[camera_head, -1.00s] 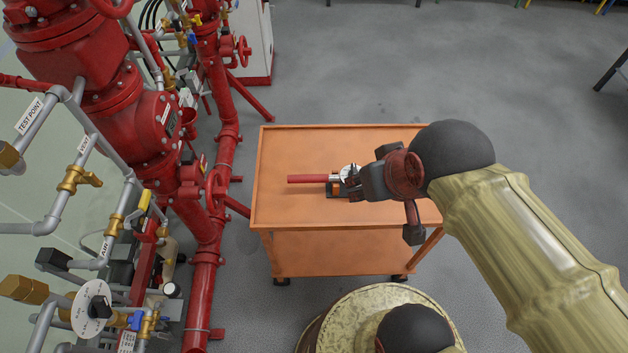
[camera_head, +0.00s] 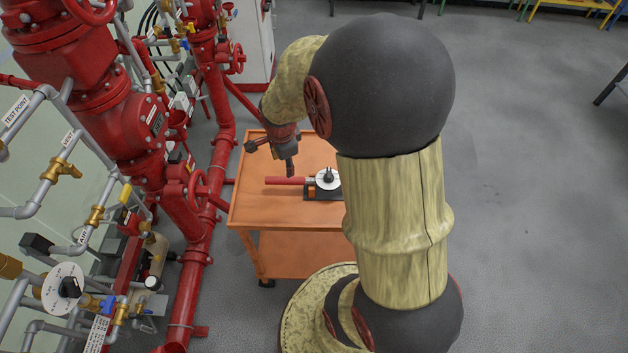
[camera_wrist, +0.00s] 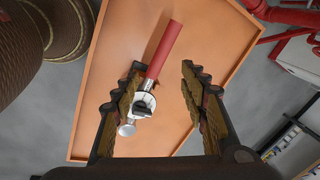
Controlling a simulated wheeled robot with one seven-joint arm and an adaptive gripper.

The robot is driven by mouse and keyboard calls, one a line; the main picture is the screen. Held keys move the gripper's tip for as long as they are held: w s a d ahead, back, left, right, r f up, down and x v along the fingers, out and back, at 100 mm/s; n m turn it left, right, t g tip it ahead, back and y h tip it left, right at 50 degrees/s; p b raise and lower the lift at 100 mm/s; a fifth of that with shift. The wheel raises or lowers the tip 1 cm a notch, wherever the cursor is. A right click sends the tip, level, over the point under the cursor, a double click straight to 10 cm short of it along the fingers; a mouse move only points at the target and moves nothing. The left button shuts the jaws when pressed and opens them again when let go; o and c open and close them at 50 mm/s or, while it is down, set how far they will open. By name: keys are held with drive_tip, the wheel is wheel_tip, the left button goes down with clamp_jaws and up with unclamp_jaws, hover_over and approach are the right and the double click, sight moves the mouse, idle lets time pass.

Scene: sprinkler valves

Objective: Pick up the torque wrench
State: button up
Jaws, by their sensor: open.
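The torque wrench (camera_head: 286,181) lies on the orange cart (camera_head: 250,204), its red handle pointing left and its round silver dial head on a small dark stand. In the wrist view the wrench's red handle (camera_wrist: 163,49) points up and slightly right, with its silver head lower left beside the left finger. My gripper (camera_head: 289,172) points down above the cart, near the red handle. In the wrist view my gripper (camera_wrist: 160,95) is open with nothing held; the wrench shows in and left of the gap between the fingers. My arm hides the cart's right part in the head view.
Red sprinkler pipes and valves (camera_head: 137,120) stand close to the cart's left side. A grey pipe panel with gauges and taps is at the lower left. Open grey floor (camera_head: 520,180) lies to the right.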

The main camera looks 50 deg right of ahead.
sight(301, 179)
drive_tip(key=d+f+m, duration=0.2)
drive_tip(key=f, duration=0.1)
drive_tip(key=s+d+f+m, duration=0.1)
drive_tip(key=f, duration=0.3)
drive_tip(key=d+f+m, duration=0.2)
drive_tip(key=f, duration=0.1)
drive_tip(key=shift+s+d+f+m+g, duration=0.15)
drive_tip(key=shift+d+m+g, duration=0.15)
drive_tip(key=shift+d+g, duration=0.1)
drive_tip(key=f, duration=0.2)
drive_tip(key=f+b, duration=0.1)
drive_tip(key=f, duration=0.1)
drive_tip(key=w+f, duration=0.1)
drive_tip(key=f, duration=0.1)
drive_tip(key=shift+d, duration=0.2)
drive_tip(key=shift+r, duration=0.1)
drive_tip(key=shift+c, duration=0.9)
clamp_jaws()
